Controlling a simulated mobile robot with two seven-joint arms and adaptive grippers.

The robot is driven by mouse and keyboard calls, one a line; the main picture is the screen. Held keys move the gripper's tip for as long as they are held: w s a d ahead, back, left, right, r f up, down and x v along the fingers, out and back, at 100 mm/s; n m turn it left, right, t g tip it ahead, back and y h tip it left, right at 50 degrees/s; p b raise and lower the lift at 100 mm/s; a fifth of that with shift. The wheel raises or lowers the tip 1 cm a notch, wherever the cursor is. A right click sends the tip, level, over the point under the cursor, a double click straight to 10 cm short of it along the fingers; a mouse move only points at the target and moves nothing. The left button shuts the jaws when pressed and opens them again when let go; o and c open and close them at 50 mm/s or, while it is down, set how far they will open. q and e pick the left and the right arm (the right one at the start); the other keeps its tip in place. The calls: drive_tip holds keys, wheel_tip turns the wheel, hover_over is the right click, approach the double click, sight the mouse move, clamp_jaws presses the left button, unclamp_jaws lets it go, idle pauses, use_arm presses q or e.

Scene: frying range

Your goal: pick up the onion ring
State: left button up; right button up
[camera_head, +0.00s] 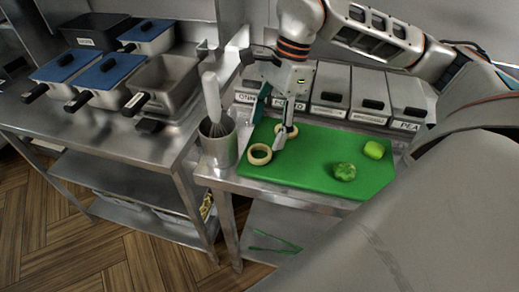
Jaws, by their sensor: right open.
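Two pale tan onion rings lie on the green cutting board. One onion ring (260,154) is near the board's left edge, and the other onion ring (291,130) is farther back, partly hidden behind a finger of my right gripper. My right gripper (269,131) points down over the board's back left part, with its fingers spread and nothing seen between them. One finger overlaps the back ring in the picture; I cannot tell whether they touch. My left gripper is out of view.
The green board (310,176) also holds a green pepper (344,172) and a lime-green item (373,150). A metal pot (219,149) with a whisk (212,98) stands left of the board. Labelled lidded bins (331,90) line the back. Fryer baskets (165,82) are at left.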

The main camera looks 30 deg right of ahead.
sight(261, 156)
drive_tip(key=x, duration=0.6)
drive_tip(key=shift+s+a, duration=0.1)
drive_tip(key=shift+a, duration=0.1)
drive_tip(key=c, duration=0.9)
